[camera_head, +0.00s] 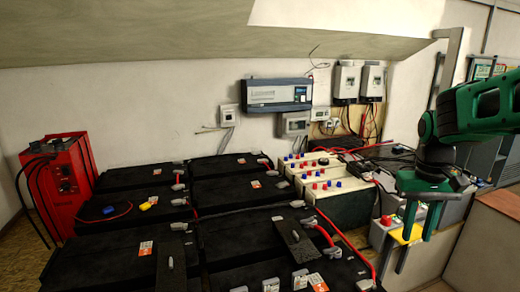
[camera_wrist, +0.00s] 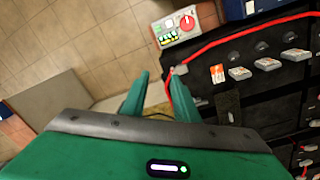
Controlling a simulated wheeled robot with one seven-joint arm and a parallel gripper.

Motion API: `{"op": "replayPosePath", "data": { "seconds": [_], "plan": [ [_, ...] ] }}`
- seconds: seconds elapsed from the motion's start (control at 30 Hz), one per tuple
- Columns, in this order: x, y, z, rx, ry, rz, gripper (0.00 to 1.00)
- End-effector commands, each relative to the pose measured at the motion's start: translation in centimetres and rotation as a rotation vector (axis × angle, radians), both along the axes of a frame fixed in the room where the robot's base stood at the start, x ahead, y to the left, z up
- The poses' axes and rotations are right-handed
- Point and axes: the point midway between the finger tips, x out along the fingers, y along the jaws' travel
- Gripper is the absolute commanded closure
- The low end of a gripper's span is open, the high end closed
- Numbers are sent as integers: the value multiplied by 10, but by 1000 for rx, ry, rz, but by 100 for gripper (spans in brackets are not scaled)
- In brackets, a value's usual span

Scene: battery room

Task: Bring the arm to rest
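My arm reaches in from the right edge of the head view. My green gripper (camera_head: 418,238) hangs there with its fingers pointing down, near a light grey box (camera_head: 385,237) with a red knob. The fingers stand apart, and they also show apart in the wrist view (camera_wrist: 160,85). A yellow patch (camera_head: 408,234) shows by the fingers in the head view. I cannot tell whether it lies between them or behind them. I see nothing clearly held.
Black batteries (camera_head: 240,240) with red cables fill the middle. A red charger (camera_head: 62,185) stands at the left. White batteries (camera_head: 335,205) stand near the gripper, and a brown-topped counter (camera_head: 500,204) is at the right. Tiled floor (camera_wrist: 110,45) shows in the wrist view.

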Motion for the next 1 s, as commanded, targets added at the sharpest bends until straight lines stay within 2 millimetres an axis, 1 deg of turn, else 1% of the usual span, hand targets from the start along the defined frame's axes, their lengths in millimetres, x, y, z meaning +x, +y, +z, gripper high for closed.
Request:
{"op": "replayPosePath", "data": {
  "seconds": [0.03,0.07,0.1,0.17,0.2,0.27,0.3,0.4,0.5,0.6,0.67,1.0],
  "plan": [
    [-24,-10,1,3,-4,-39,73],
    [-37,-14,1,5,-5,-61,73],
    [-55,-19,-1,9,-5,-89,73],
    [-82,-25,-4,16,-5,-131,73],
    [-100,-29,-6,21,-6,-159,73],
    [-125,-32,-11,29,-8,-199,73],
    [-141,-33,-15,34,-9,-224,73],
    [-174,-34,-24,47,-10,-275,73],
    [-197,-32,-32,58,-11,-311,73],
    [-210,-31,-37,64,-12,-331,73],
    [-214,-30,-39,67,-11,-338,73],
    [-215,-30,-39,67,-11,-339,73]
  ]
}}
